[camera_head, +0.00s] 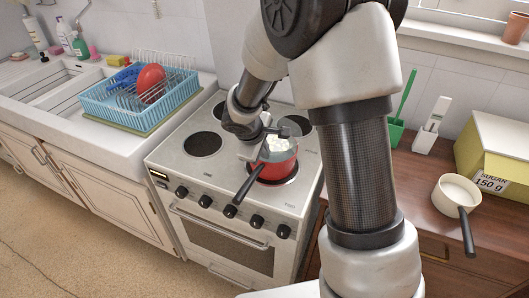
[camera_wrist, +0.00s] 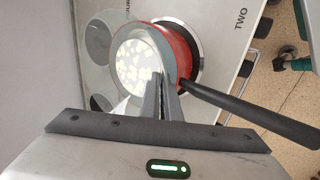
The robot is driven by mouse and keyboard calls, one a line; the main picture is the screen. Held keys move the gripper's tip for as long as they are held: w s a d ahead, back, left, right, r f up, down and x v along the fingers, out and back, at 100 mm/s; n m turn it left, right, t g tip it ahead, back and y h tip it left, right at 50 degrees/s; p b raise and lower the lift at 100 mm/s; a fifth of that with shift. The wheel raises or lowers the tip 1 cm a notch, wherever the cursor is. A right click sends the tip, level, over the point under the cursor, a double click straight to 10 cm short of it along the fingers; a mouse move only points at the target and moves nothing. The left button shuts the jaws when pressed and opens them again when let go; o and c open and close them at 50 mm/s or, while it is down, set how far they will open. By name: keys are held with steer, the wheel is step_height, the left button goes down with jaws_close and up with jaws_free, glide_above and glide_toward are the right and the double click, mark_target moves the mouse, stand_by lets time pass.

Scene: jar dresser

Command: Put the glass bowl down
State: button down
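The glass bowl (camera_wrist: 96,38) is see-through and shows in the wrist view as a pale round outline overlapping the left side of the red pot. My gripper (camera_wrist: 166,82) has its fingers close together at the near rim of the bowl and appears to pinch it. My gripper (camera_head: 262,143) also shows in the head view, just above the red saucepan (camera_head: 279,166) on the stove's front right burner. Pale pieces (camera_wrist: 138,68) show within the bowl's outline; whether they lie in the bowl or in the pot below is hard to tell.
The stove (camera_head: 196,171) has other burners free. A blue dish rack (camera_head: 108,103) with a red item stands on the left. On the right wooden counter are a cream pan (camera_head: 459,190), a sugar box (camera_head: 490,150) and brush holders. The pot's black handle (camera_wrist: 255,112) sticks out forward.

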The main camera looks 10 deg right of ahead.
steer(key=shift+f+b, duration=0.4)
steer(key=shift+b, duration=0.15)
steer(key=shift+f, duration=0.2)
steer(key=c, duration=2.3)
jaws_free()
